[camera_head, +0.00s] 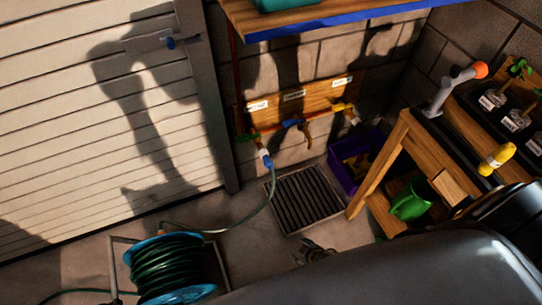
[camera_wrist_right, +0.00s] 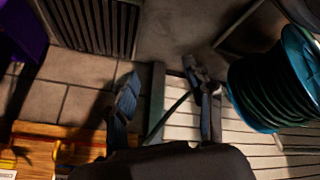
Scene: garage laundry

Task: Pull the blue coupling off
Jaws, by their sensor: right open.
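The blue coupling (camera_head: 266,161) hangs under the left tap (camera_head: 257,141) on the wall, with a white piece just above it. A green hose (camera_head: 272,192) runs down from it to the floor and toward the reel. My right gripper (camera_head: 315,253) is low in the head view, below and right of the coupling and apart from it. In the right wrist view its two fingers (camera_wrist_right: 162,88) are spread open, with nothing seen held. I cannot make out the coupling in that view. My left gripper does not show.
A hose reel (camera_head: 170,249) stands at lower left, also in the wrist view (camera_wrist_right: 262,85). A floor grate (camera_head: 305,198) lies below the taps. A purple crate (camera_head: 343,183) and a wooden bench (camera_head: 382,165) stand to the right. A shelf (camera_head: 300,22) overhangs the wall.

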